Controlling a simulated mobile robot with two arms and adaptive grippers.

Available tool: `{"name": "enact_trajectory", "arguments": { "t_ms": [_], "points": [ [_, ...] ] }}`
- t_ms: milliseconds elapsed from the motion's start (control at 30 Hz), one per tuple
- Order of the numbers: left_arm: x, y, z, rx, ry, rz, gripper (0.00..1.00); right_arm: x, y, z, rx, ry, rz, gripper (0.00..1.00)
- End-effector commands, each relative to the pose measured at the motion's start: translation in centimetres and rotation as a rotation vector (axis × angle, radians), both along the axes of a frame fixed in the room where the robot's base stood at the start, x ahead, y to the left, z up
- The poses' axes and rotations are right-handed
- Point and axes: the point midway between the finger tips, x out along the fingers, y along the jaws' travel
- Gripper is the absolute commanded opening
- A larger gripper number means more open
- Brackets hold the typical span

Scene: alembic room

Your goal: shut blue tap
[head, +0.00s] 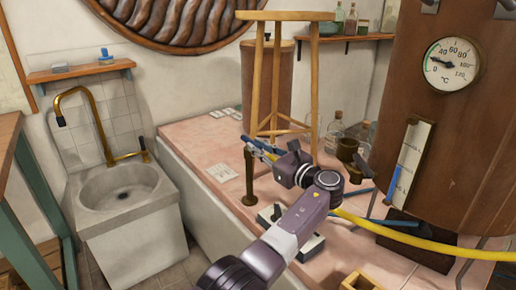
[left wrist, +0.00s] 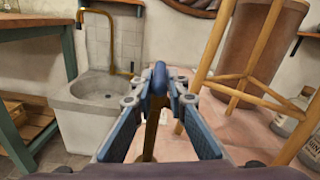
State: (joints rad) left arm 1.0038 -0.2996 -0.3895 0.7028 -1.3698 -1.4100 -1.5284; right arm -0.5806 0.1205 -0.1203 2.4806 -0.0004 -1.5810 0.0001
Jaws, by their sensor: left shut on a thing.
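The blue tap handle (left wrist: 158,80) shows in the left wrist view as a rounded upright blue piece. It sits between the fingertips of my left gripper (left wrist: 159,99). A brass post (left wrist: 151,138) shows below it between the fingers. In the head view the brass post (head: 249,178) stands on the pink tiled platform, with my left gripper (head: 257,147) at its top. The gripper is shut on the handle, and its fingers hide most of the handle there. My right gripper is in neither view.
A wooden stool (head: 278,75) stands just behind the post. A stone sink (head: 123,190) with a brass faucet (head: 90,105) is at left. A yellow hose (head: 420,245), glass bottles (head: 335,130) and a large copper tank (head: 465,140) with a gauge are at right.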

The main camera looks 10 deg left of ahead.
Motion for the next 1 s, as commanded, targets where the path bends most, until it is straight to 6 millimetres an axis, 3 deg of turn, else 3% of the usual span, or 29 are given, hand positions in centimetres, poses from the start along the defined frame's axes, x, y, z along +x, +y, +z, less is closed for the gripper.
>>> {"name": "enact_trajectory", "arguments": {
  "t_ms": [200, 233, 367, 733, 1000],
  "points": [
    [0.0, 0.0, -0.1, -0.001, 0.001, -0.001, 0.00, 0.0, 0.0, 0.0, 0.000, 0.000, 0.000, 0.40],
    [0.0, 0.0, -0.1, -0.001, 0.001, -0.001, 0.16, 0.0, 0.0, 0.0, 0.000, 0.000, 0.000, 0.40],
    [0.0, 0.0, -0.1, -0.001, 0.001, -0.001, 0.30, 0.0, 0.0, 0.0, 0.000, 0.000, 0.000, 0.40],
    [0.0, 0.0, 0.6, -0.001, -0.002, -0.001, 0.31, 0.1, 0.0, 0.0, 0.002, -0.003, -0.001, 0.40],
    [0.0, 0.0, 5.4, -0.002, -0.005, -0.002, 0.31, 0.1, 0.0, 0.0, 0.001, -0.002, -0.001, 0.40]
  ]
}}
